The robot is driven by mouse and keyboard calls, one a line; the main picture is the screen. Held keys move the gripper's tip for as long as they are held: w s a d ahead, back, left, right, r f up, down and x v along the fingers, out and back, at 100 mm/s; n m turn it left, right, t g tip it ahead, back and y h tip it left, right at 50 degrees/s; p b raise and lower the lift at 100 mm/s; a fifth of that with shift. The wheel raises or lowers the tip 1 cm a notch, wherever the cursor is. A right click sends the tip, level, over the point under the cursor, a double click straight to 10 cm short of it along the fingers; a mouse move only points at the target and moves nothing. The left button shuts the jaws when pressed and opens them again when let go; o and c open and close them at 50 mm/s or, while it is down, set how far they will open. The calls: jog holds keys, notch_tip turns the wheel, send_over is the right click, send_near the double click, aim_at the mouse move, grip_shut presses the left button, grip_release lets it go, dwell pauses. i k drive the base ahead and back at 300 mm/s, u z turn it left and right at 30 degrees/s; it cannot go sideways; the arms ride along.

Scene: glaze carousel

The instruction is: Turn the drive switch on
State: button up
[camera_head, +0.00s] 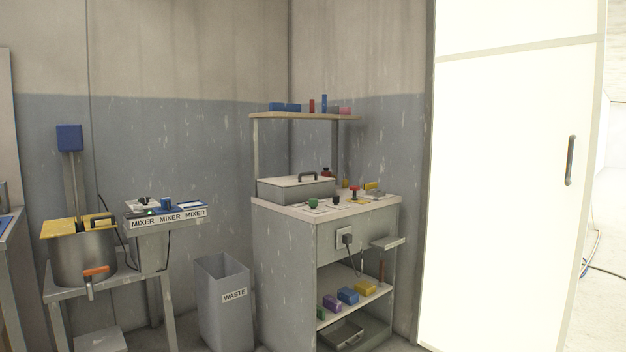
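I cannot tell which part is the drive switch; no label with that name is readable. A grey control box labelled MIXER several times (168,217) stands at the left, with a blue round part (165,203) and small dark and white parts on its top. Beside it is a metal mixing pot (84,258) with a yellow lid and an orange-handled tap. At the centre right, a grey cabinet (283,265) bears small green, black and red knob-like parts (354,190) on its top. My gripper is not in view.
A grey bin labelled WASTE (224,300) stands between the mixer bench and the cabinet. A plug with a cable (347,239) sits on the cabinet front, and a small ledge (388,243) juts out beside it. A bright white door (510,190) fills the right.

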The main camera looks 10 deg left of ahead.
aim_at(369, 188)
jog(key=z, duration=0.05)
jog(key=i, duration=1.5)
jog(key=z, duration=0.55)
jog(key=i, duration=0.75)
jog(key=u, duration=0.2)
